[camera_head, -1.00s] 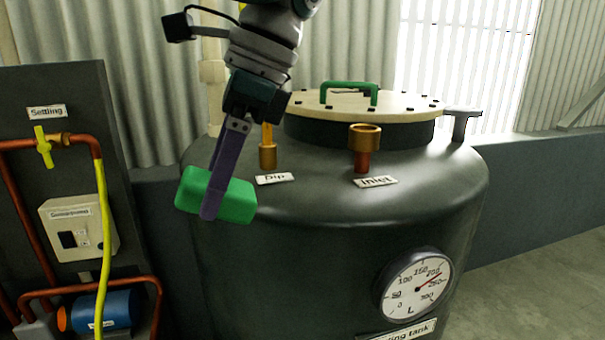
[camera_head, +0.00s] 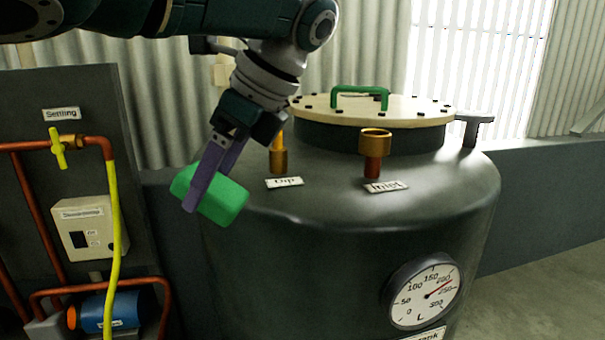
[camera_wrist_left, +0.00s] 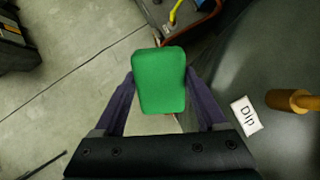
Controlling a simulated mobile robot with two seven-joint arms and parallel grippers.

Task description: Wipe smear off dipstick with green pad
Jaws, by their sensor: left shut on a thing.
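The green pad (camera_head: 222,199) is held between the purple fingers of my left gripper (camera_head: 192,201), tilted, in front of the tank's left shoulder. The pad also shows between the two fingers in the left wrist view (camera_wrist_left: 159,80). The dipstick (camera_head: 279,142) shows as a yellow-orange piece above a brass fitting (camera_head: 278,162) beside the "Dip" label (camera_head: 284,182). It stands just right of my left gripper, apart from the pad. The brass fitting shows at the right of the wrist view (camera_wrist_left: 291,101). No smear can be made out. My right gripper is not in view.
The dark tank (camera_head: 350,225) has a bolted cream lid (camera_head: 400,112) with a green handle (camera_head: 343,91). An inlet pipe (camera_head: 374,150) and a dial gauge (camera_head: 424,291) are to the right. A panel with pipes, a yellow valve (camera_head: 58,147) and a blue motor (camera_head: 108,311) stands left.

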